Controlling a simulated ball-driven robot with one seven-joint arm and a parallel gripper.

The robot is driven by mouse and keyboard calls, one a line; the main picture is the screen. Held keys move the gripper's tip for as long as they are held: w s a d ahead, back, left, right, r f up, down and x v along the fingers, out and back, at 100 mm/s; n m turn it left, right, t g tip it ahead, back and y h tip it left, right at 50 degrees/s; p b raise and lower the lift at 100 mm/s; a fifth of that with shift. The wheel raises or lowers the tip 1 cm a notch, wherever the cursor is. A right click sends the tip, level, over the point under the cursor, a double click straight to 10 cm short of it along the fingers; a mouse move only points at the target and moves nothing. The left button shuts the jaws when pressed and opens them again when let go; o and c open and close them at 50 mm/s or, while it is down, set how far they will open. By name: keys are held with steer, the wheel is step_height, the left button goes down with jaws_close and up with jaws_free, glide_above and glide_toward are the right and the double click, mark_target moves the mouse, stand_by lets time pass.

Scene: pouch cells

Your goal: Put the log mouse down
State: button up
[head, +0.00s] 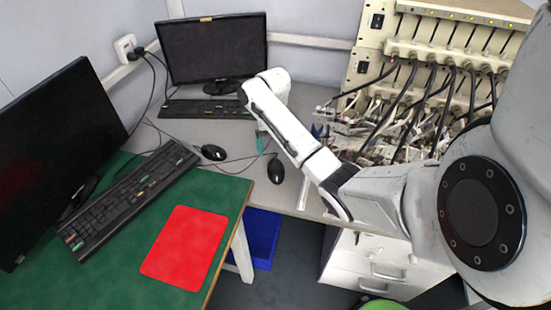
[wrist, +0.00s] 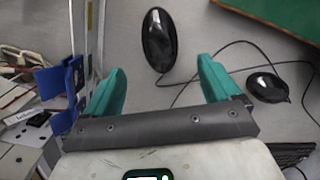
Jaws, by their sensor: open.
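Two black computer mice are on the grey bench, and nothing on them shows which is the log mouse. One mouse (head: 275,168) lies just right of my gripper (head: 261,142) in the head view; in the wrist view this mouse (wrist: 159,40) lies beyond the gap between my fingertips (wrist: 161,72). The other mouse (head: 213,152) lies further left, by the green desk's edge; it also shows in the wrist view (wrist: 267,87), right of my fingers. My gripper is open, its teal fingers wide apart with nothing between them. The arm partly hides it in the head view.
A red mat (head: 185,247) lies on the green desk (head: 120,275), with a keyboard (head: 130,198) and monitor (head: 62,155). Another keyboard (head: 207,109) and monitor (head: 212,48) stand behind. A cabled rack (head: 430,75) stands right. Blue clips (wrist: 60,80) are near my left finger.

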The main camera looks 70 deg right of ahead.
steer(key=w+a+n, duration=0.1)
steer(key=a, duration=0.3)
steer(key=w+a+n+p, duration=0.1)
steer(key=w+a, duration=0.1)
steer(key=a, duration=0.2)
steer(key=w+a+t+p, duration=0.1)
steer(key=w+a, duration=0.1)
steer(key=a, duration=0.2)
steer(key=shift+w+a+f+n, duration=0.15)
steer(key=shift+f+n, duration=0.15)
steer(key=shift+n, duration=0.1)
steer(key=a+f+n, duration=0.1)
steer(key=a, duration=0.3)
steer(key=a+f+n, duration=0.1)
steer(key=a, duration=0.3)
steer(key=s+a+f, duration=0.1)
steer(key=a, duration=0.3)
steer(key=shift+a+n+t+y, duration=0.25)
steer(key=shift+n+t+y, duration=0.15)
steer(key=s+a+f+n, duration=0.1)
steer(key=s+a+n, duration=0.1)
steer(key=s+a, duration=0.45)
steer(key=s+a+r+n+h, duration=0.1)
steer(key=s+r+n+h, duration=0.1)
steer(key=s, duration=0.8)
steer(key=shift+s+a+n, duration=0.15)
steer(key=shift+a+n, duration=0.2)
steer(key=shift+n, duration=0.55)
steer(key=shift+f, duration=0.1)
